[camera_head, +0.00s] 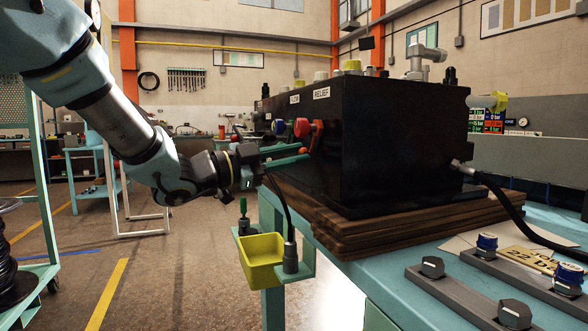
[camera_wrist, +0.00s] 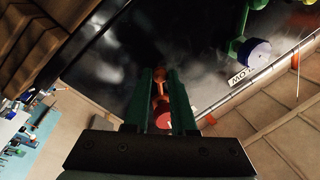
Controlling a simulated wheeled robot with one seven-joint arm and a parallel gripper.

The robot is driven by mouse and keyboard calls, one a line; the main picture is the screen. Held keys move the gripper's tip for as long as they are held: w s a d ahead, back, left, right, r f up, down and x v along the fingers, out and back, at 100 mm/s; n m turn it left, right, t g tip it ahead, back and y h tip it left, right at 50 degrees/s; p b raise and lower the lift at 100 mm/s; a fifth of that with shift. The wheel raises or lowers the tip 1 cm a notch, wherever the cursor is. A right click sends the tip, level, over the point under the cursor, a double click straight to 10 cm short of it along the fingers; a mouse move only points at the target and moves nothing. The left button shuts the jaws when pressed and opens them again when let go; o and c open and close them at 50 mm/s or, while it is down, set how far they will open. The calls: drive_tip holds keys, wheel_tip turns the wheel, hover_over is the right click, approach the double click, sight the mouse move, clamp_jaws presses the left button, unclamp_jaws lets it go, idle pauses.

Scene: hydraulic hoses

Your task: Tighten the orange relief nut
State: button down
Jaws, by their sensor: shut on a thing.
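The black hydraulic block (camera_head: 400,145) carries a RELIEF label (camera_head: 321,94) at its near corner. Below the label is an orange fitting (camera_head: 317,136) with a red knob (camera_head: 302,127) beside it. My gripper (camera_head: 304,153) reaches in from the left, its two green fingers one above the other just under the red knob. The fingers are shut on the orange relief nut (camera_head: 303,151). In the wrist view, the orange part (camera_wrist: 160,82) sits between the fingertips, with the red knob (camera_wrist: 164,117) further back between the fingers. The fingers partly hide the nut.
The block stands on wooden boards (camera_head: 380,232) on a teal bench (camera_head: 378,285). A yellow bin (camera_head: 262,262) hangs below my gripper. A blue knob (camera_wrist: 254,53) sits farther along the block. A black hose (camera_head: 520,222) leaves the block's right side.

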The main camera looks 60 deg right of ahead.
idle(0.5)
drive_tip(key=c, duration=0.7)
unclamp_jaws()
drive_tip(key=shift+c, duration=0.2)
drive_tip(key=shift+w, duration=0.1)
drive_tip(key=b+v, duration=0.1)
drive_tip(key=v, duration=0.9)
drive_tip(key=shift+a, duration=0.35)
drive_tip(key=shift+w+f, duration=0.15)
drive_tip(key=shift+w, duration=0.05)
